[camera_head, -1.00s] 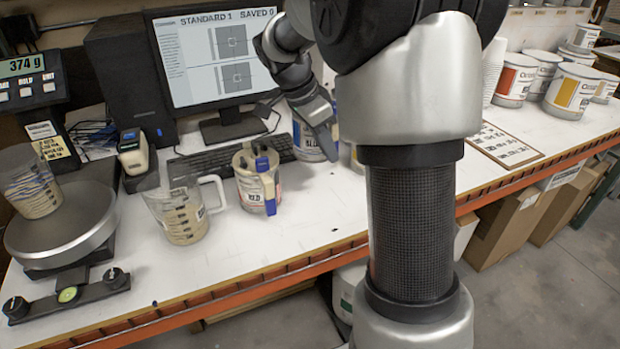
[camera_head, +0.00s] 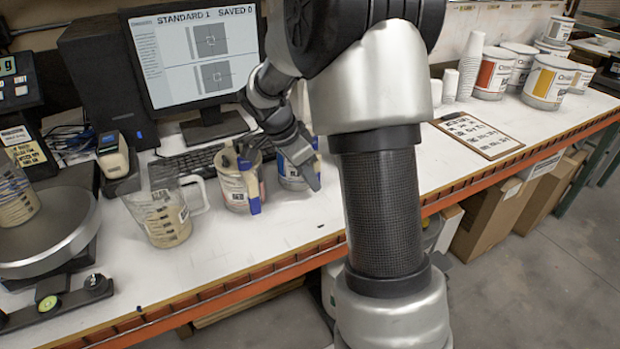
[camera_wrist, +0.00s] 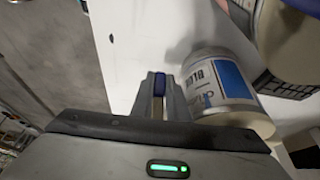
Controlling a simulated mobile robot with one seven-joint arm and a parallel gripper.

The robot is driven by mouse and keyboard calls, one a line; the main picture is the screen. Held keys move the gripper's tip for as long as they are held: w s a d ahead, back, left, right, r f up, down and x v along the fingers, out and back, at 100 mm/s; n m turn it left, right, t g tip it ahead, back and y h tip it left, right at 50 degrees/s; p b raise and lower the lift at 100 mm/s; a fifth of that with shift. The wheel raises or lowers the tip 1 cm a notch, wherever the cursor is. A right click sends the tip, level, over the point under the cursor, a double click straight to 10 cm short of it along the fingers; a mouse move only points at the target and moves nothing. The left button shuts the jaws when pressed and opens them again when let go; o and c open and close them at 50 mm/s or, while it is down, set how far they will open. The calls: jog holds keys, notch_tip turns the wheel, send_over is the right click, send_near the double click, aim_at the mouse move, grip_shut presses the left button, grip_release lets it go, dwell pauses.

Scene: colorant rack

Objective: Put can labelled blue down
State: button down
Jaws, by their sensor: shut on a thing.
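The can labelled blue (camera_head: 288,174) is a white can with a blue label, right of the can labelled red (camera_head: 236,190) in the head view. In the wrist view the blue can (camera_wrist: 218,82) lies just right of my fingers, its label readable. My gripper (camera_head: 308,172) is at the right side of the blue can. It is shut on a narrow blue-and-tan handle piece (camera_wrist: 159,85) beside the can. The can's base is close to the tabletop; I cannot tell whether it touches.
The red can has a blue clamp handle. A measuring jug (camera_head: 160,214) stands left of it, and a scale (camera_head: 50,235) farther left. A keyboard (camera_head: 190,160) and monitor (camera_head: 195,55) are behind. The white table (camera_head: 290,220) is clear in front and right of the blue can.

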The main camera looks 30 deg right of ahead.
jog(key=shift+f, duration=0.1)
jog(key=c, duration=1.7)
grip_release()
